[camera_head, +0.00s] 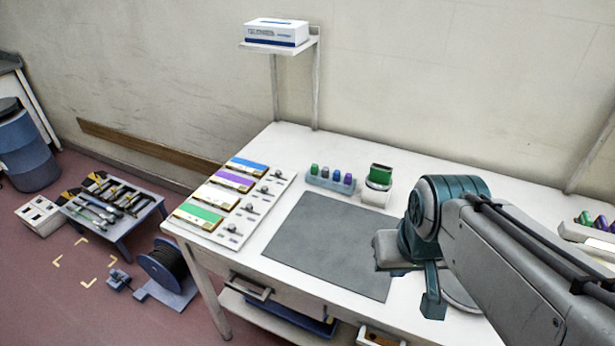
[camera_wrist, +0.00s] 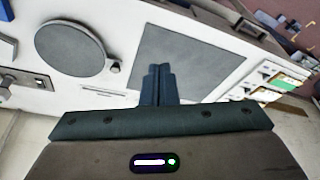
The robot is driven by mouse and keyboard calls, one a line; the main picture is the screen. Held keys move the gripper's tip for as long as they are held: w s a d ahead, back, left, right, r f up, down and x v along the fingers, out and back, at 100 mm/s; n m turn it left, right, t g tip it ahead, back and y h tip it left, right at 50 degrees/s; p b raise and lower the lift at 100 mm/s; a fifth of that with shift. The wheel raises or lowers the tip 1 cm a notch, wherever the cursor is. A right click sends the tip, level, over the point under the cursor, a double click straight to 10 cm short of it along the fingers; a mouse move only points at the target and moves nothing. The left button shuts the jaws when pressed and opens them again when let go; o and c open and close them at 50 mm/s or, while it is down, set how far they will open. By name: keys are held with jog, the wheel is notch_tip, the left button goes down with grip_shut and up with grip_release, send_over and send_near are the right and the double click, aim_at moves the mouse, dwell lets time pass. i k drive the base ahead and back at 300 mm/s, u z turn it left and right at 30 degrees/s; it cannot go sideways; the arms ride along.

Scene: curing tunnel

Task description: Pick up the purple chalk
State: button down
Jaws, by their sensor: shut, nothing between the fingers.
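A small light-blue holder (camera_head: 316,181) stands near the back of the white table, with several short coloured pieces upright in it. The purple one (camera_head: 347,179), which looks like the purple chalk, is at its right end. My gripper (camera_head: 433,306) is over the front right part of the table, to the right of the dark mat and well apart from the holder. In the wrist view my gripper (camera_wrist: 159,68) has its fingers together with nothing between them. I cannot make out the purple chalk in the wrist view.
The grey mat (camera_head: 335,240) is bare. A white panel (camera_head: 235,232) with coloured strips lies at the left. A green-topped container (camera_head: 378,180) stands right of the holder. A round grey disc (camera_wrist: 72,48) lies near my gripper. A wall shelf (camera_head: 279,47) carries a box.

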aim_at(348, 176)
jog(key=u, duration=0.6)
jog(key=k, duration=0.75)
jog(key=u, duration=0.95)
jog(key=k, duration=0.5)
jog(key=u, duration=0.5)
jog(key=i, duration=1.4)
jog(key=z, duration=1.4)
jog(key=i, duration=1.05)
jog(key=z, duration=0.95)
